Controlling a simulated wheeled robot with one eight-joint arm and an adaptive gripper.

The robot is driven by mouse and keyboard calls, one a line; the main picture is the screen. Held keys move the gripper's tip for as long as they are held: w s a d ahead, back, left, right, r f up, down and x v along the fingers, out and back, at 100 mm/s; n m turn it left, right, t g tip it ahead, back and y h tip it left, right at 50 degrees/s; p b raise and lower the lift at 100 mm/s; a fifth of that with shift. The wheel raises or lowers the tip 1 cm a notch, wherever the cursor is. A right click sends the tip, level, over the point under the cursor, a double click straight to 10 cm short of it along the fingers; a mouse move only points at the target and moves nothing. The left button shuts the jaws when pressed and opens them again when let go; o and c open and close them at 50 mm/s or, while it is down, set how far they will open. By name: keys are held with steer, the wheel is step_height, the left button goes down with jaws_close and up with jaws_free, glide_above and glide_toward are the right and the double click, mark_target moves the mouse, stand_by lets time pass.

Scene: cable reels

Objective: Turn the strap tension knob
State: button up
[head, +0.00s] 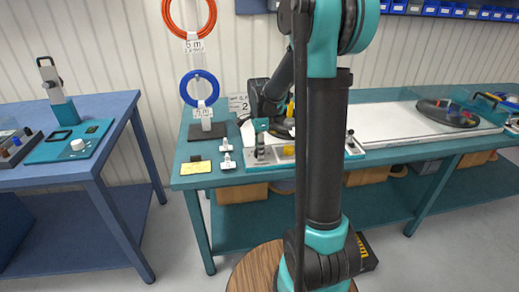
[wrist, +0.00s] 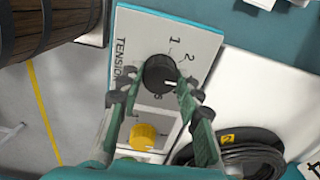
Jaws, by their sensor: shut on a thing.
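The black strap tension knob (wrist: 158,72) sits on a light panel (wrist: 202,40) marked TENSION in the wrist view. The numbers 1 and 2 are printed beside it, and a small white mark shows on its face. My gripper (wrist: 160,84) is shut on the knob, one finger on each side. In the head view my gripper (head: 261,136) is over the panel (head: 262,178) on the teal bench; the knob is not clearly visible there.
A yellow button (wrist: 143,136) sits close to the knob, between my fingers. A black cable coil (wrist: 240,155) lies to the right. A wooden barrel (wrist: 35,25) is nearby.

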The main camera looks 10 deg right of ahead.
stand_by(0.3)
steer(key=o, duration=1.2)
steer(key=shift+c, duration=0.2)
steer(key=shift+r, duration=0.1)
step_height(320, 180, up, 12)
